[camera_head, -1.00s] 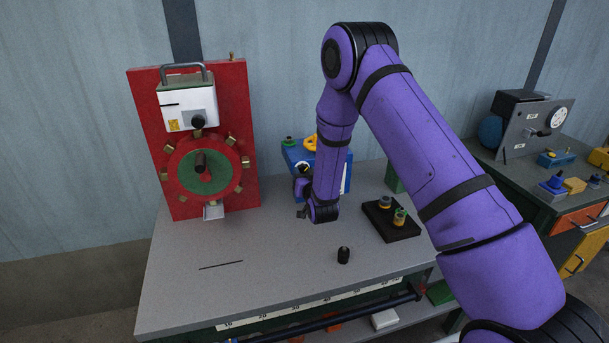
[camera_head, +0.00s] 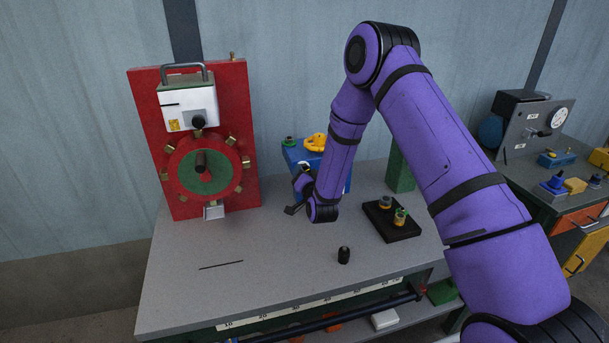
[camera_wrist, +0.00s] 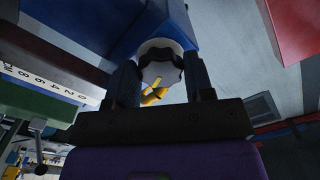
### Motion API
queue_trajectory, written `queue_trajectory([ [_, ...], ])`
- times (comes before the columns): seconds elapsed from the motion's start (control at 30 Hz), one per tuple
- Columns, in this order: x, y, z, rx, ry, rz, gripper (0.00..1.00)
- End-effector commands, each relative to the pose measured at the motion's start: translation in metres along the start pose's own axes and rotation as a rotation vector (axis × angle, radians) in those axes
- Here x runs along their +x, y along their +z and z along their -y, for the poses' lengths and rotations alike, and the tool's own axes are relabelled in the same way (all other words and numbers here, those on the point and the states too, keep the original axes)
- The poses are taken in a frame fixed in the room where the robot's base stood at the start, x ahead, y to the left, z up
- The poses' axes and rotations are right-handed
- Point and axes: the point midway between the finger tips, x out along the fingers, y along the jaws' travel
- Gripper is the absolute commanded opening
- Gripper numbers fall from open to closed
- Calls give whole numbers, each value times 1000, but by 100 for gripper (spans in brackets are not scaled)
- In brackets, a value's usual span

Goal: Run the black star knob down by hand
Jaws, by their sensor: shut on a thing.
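In the wrist view my gripper (camera_wrist: 160,72) has its two dark fingers on either side of a lobed knob, which I take to be the black star knob (camera_wrist: 161,49). The knob shows a dark scalloped rim and a pale face, and it sits against a blue body (camera_wrist: 150,18). My gripper is shut on it. In the head view my gripper (camera_head: 300,188) is low at the front left of the blue device (camera_head: 299,155), beside the tabletop. The knob cannot be made out there, and my wrist covers part of the device.
A red panel (camera_head: 241,105) with a handwheel stands left on the grey table (camera_head: 200,290). A small black cylinder (camera_head: 343,255) stands in front of my wrist. A black tray (camera_head: 410,233) with two small parts lies right.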

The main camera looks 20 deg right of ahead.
Motion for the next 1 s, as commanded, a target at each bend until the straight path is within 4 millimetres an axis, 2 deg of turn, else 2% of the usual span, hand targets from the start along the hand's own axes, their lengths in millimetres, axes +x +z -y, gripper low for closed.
queue_trajectory([
  [0.3, 0, 0, 0, 109, 1, 1, 24],
  [0.77, 0, 1, 0, 124, 1, 2, 24],
  [0.8, 0, 1, 0, 124, 1, 2, 55],
  [0.9, 0, 0, 0, 123, 1, 2, 74],
  [1.0, 0, 0, 0, 123, 1, 1, 74],
])
